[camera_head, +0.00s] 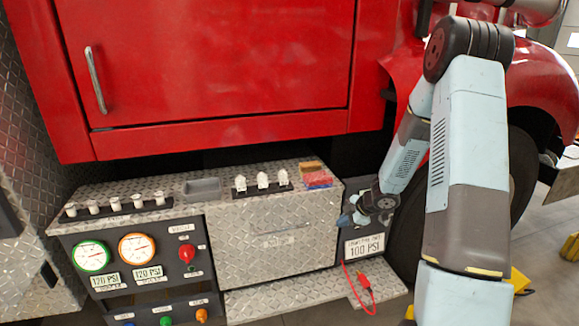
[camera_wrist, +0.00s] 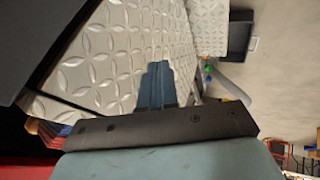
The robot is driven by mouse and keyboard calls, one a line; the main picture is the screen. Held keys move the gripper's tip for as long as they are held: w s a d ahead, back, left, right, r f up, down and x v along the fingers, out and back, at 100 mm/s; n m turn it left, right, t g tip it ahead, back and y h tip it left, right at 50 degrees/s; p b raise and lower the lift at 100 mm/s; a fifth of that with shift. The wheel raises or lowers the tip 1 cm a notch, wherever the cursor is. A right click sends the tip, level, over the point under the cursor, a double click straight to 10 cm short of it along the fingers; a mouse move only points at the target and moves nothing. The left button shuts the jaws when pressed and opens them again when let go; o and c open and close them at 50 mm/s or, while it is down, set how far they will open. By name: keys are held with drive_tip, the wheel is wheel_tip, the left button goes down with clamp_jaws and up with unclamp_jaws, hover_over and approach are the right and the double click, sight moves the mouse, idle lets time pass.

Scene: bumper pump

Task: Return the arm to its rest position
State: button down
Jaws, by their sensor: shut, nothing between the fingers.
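My gripper (camera_head: 347,218) is at the right end of the pump panel in the head view, just above the "100 PSI" label (camera_head: 365,246). My arm reaches down to it from the upper right. In the wrist view the gripper's blue-grey fingers (camera_wrist: 157,85) are together with nothing between them. Diamond-plate metal (camera_wrist: 110,45) lies close beyond them in that view. I cannot tell whether the fingertips touch any surface.
The red truck body (camera_head: 210,65) rises behind the panel. Gauges (camera_head: 91,256) and a red knob (camera_head: 187,253) are at the left. White-capped fittings (camera_head: 262,181) stand on the top ledge. A red cable (camera_head: 362,283) hangs below the label. Yellow objects (camera_head: 570,247) lie at the right.

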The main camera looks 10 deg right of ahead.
drive_tip(key=s+d+r+m+t+h, duration=0.1)
drive_tip(key=s+r+m+h, duration=0.15)
drive_tip(key=r, duration=0.65)
drive_tip(key=s+d+r+m+t+h, duration=0.1)
drive_tip(key=d+r+m+h, duration=0.2)
drive_tip(key=r, duration=0.5)
drive_tip(key=s+r+m+t+h, duration=0.1)
drive_tip(key=s+r+m+h, duration=0.2)
drive_tip(key=r, duration=0.6)
drive_tip(key=s+a+r+m+g+y, duration=0.1)
drive_tip(key=s+a+r+m, duration=0.2)
drive_tip(key=s, duration=0.6)
drive_tip(key=s+a+r+m+y, duration=0.1)
drive_tip(key=s+a+r+m, duration=0.2)
drive_tip(key=s, duration=0.6)
drive_tip(key=s+a+r+m+g+y, duration=0.1)
drive_tip(key=s+a+r+m, duration=0.2)
drive_tip(key=s, duration=0.7)
drive_tip(key=shift+r+m+g, duration=0.3)
drive_tip(key=shift+r+m, duration=0.15)
drive_tip(key=shift+r, duration=0.35)
